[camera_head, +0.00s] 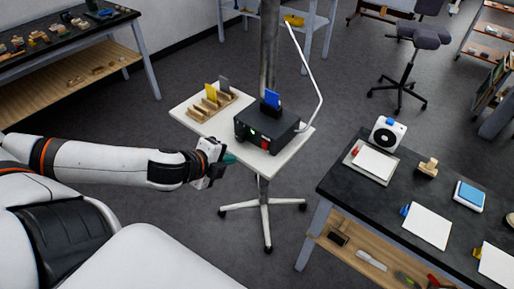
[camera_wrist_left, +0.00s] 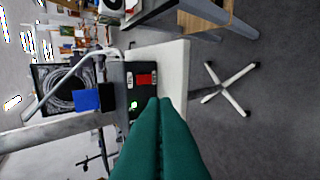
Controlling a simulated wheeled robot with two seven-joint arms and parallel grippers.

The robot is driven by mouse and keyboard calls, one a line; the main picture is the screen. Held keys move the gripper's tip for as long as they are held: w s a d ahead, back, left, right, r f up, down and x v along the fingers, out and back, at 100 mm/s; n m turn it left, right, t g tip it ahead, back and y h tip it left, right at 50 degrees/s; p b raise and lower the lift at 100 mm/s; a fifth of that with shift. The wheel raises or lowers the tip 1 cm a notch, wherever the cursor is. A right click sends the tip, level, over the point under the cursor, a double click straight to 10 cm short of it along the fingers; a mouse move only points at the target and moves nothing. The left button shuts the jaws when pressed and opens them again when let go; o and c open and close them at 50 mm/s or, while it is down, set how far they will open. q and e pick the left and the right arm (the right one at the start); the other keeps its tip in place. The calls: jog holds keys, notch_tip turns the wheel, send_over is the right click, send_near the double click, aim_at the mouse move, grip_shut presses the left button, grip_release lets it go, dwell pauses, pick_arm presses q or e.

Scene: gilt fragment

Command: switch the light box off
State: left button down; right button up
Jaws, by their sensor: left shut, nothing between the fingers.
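The light box, a black box (camera_head: 262,124) with a blue piece upright on top, stands on a small white wheeled table. Its front has a red rocker switch (camera_head: 264,145) and a small lit green lamp (camera_head: 251,130). In the left wrist view the box (camera_wrist_left: 143,95) shows its red switch (camera_wrist_left: 145,79) between two pale labels, with the green lamp (camera_wrist_left: 133,105) beside it. My left gripper (camera_head: 230,158) is shut and empty, its teal fingers pointing at the box front from a short distance. The fingertips (camera_wrist_left: 160,101) cover part of the front. My right gripper is not in view.
The white table (camera_head: 190,115) also bears a wooden rack (camera_head: 211,103) with upright cards. A thin white arm rises beside the box, near a grey post (camera_head: 269,50). A dark workbench (camera_head: 345,185) stands at the right. Open floor lies around the table.

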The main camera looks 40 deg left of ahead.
pick_arm(q)
jog(key=b+x, duration=0.3)
jog(key=b, duration=0.2)
send_near(263, 147)
jog(key=b+x, duration=0.1)
jog(key=x, duration=0.5)
jog(key=shift+w+d+f, duration=0.1)
jog(key=shift+f, duration=0.35)
jog(key=shift+w+f+t+b, duration=0.1)
jog(key=shift+f+t+b, duration=0.25)
jog(key=shift+b, duration=0.25)
jog(key=shift+r, duration=0.35)
